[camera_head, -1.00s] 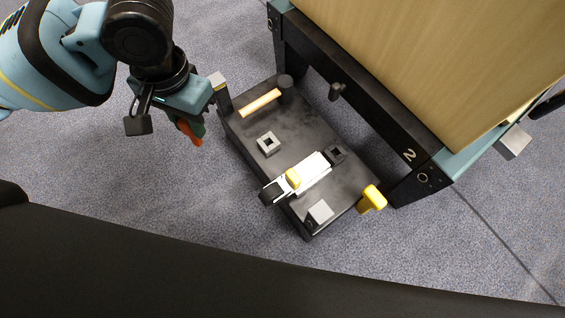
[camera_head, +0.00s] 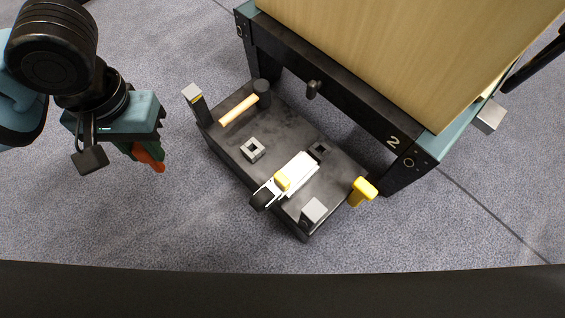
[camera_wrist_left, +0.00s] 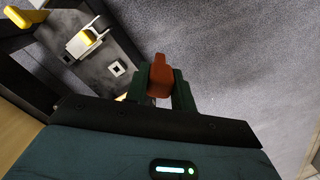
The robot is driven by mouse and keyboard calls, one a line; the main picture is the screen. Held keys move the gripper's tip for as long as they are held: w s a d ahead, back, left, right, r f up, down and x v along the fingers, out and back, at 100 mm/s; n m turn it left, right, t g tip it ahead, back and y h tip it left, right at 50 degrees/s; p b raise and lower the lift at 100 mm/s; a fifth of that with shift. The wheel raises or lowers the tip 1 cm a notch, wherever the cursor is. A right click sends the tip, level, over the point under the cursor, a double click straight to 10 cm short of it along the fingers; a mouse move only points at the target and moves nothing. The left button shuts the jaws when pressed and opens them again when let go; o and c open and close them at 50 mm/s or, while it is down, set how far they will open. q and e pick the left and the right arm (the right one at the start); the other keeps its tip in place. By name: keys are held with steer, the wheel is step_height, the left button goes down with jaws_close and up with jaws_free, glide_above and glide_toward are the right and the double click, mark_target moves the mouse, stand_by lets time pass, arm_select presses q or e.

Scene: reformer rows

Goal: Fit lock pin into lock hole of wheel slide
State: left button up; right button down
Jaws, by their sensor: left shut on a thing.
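My left gripper (camera_head: 142,150) is shut on a red-orange piece (camera_head: 152,159), which I take to be the lock pin. It is held over the carpet, left of the black bench and apart from it. In the left wrist view the red piece (camera_wrist_left: 160,78) sits between the two green fingers (camera_wrist_left: 163,88); its lower end is hidden. The wheel slide (camera_head: 292,178) is a white block with a black wheel (camera_head: 263,197) and a yellow knob (camera_head: 282,183), lying across the bench. It also shows in the left wrist view (camera_wrist_left: 84,42). I cannot make out its lock hole.
The black bench (camera_head: 223,141) carries a grey square socket (camera_head: 252,149), a dark socket (camera_head: 320,150), a wooden bar (camera_head: 238,110) and a grey block (camera_head: 314,211). A yellow handle (camera_head: 362,190) stands at its right end. A frame marked 2 (camera_head: 345,103) rises behind. Carpet is clear at left.

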steer(key=shift+s, duration=0.2)
